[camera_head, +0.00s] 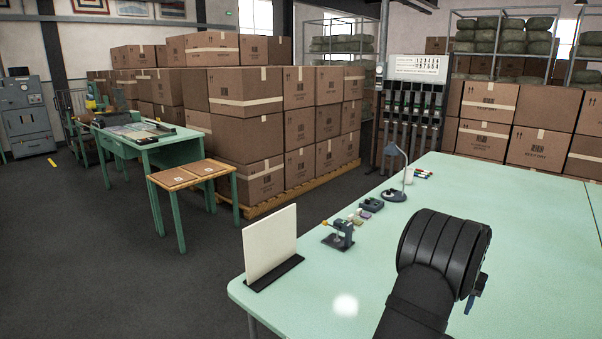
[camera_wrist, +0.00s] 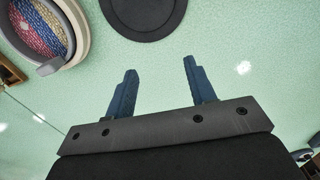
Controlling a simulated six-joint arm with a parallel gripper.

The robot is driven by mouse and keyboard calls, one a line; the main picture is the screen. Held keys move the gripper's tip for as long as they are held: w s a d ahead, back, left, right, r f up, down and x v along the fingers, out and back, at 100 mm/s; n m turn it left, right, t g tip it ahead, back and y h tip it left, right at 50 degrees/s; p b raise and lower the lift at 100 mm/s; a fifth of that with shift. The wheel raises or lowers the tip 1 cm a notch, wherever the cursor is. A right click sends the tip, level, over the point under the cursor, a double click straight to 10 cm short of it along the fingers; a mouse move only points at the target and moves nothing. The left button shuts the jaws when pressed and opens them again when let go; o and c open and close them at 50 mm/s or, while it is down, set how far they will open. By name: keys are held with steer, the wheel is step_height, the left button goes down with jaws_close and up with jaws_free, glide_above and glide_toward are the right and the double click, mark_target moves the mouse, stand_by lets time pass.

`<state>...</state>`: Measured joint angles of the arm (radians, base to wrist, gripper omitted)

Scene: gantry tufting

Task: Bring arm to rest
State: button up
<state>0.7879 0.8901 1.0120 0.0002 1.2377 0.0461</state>
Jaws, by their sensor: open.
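My gripper (camera_wrist: 158,90) shows in the wrist view with its two blue fingers spread apart and nothing between them. Pale green tabletop lies beyond the fingers. In the head view my dark arm reaches over the green table (camera_head: 540,230) from the bottom right. The gripper's fingers are mostly hidden there behind the arm; only a small bluish part shows at its right side.
A white panel (camera_head: 270,240) stands in a dark base at the table's near left edge. A small clamp-like device (camera_head: 339,235) and a desk lamp (camera_head: 394,165) stand behind it. A round hoop (camera_wrist: 45,30) with coloured fabric and a black disc (camera_wrist: 143,15) lie beyond my fingers.

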steer(key=w+a+f+n, duration=0.1)
steer(key=w+a+n, duration=0.2)
steer(key=a, duration=0.9)
steer(key=w+a+f+n, duration=0.2)
steer(key=w+a+n, duration=0.1)
steer(key=a, duration=1)
steer(key=w+a+f+n, duration=0.1)
steer(key=w+a+n, duration=0.2)
steer(key=a, duration=1)
steer(key=shift+w+f, duration=0.15)
steer(key=shift+w, duration=0.55)
